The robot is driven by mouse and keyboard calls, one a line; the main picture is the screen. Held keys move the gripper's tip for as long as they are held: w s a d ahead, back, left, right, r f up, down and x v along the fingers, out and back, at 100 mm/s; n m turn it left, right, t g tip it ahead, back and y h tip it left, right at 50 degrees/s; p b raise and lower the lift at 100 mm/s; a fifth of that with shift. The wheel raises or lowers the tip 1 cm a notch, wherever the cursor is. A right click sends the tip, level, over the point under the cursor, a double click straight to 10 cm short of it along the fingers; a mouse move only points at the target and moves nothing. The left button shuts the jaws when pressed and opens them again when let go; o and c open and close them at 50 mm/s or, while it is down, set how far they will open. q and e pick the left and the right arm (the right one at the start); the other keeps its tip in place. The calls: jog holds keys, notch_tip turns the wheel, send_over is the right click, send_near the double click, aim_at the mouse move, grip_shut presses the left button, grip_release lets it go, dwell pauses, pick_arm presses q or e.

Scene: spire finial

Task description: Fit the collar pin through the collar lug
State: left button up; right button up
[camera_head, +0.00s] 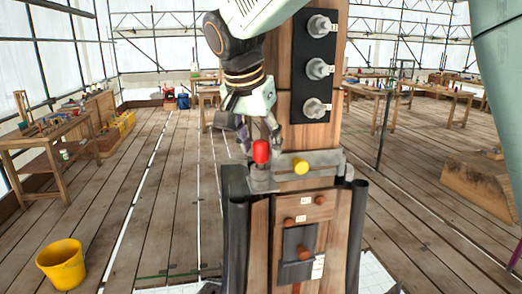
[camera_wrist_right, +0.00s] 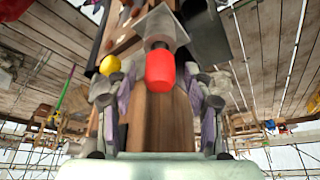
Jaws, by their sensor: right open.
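The collar pin shows as a red handle (camera_head: 261,152) standing upright at the left end of the grey metal collar (camera_head: 325,163). The grey lug (camera_head: 262,180) is directly below it. How far its shaft goes into the lug is hidden. My right gripper (camera_head: 260,142) comes down from above, its fingers apart on either side of the handle's top. In the right wrist view, the red handle (camera_wrist_right: 160,72) lies between the open fingers (camera_wrist_right: 160,88), with visible gaps on both sides. My left gripper is not in view.
A yellow knob (camera_head: 301,166) sits on the collar, right of the red handle. Above it, a black panel (camera_head: 298,85) on the wooden post carries three grey knobs. A lower panel has wooden pegs (camera_head: 305,253). A yellow bucket (camera_head: 62,264) stands on the open floor at left.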

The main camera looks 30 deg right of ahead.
jog(key=v, duration=1)
jog(key=shift+b, duration=0.45)
jog(key=shift+s+a+r, duration=0.1)
jog(key=shift+s, duration=0.1)
